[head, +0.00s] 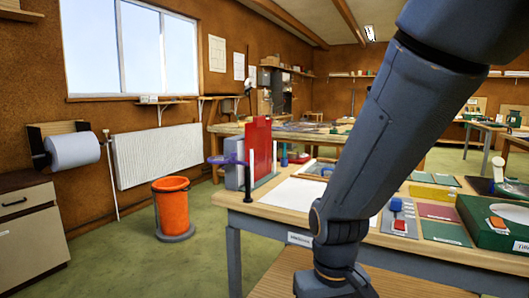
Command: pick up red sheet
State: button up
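A red sheet (259,145) stands upright in a rack at the left end of the near workbench (272,212). My gripper's fingers are not in the picture.
A white sheet (291,198) lies flat on the bench beside the rack.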

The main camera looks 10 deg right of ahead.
aim_at(258, 132)
jog(key=u, duration=0.3)
jog(key=i, duration=0.45)
jog(key=u, duration=0.5)
jog(key=i, duration=1.3)
jog(key=z, duration=0.4)
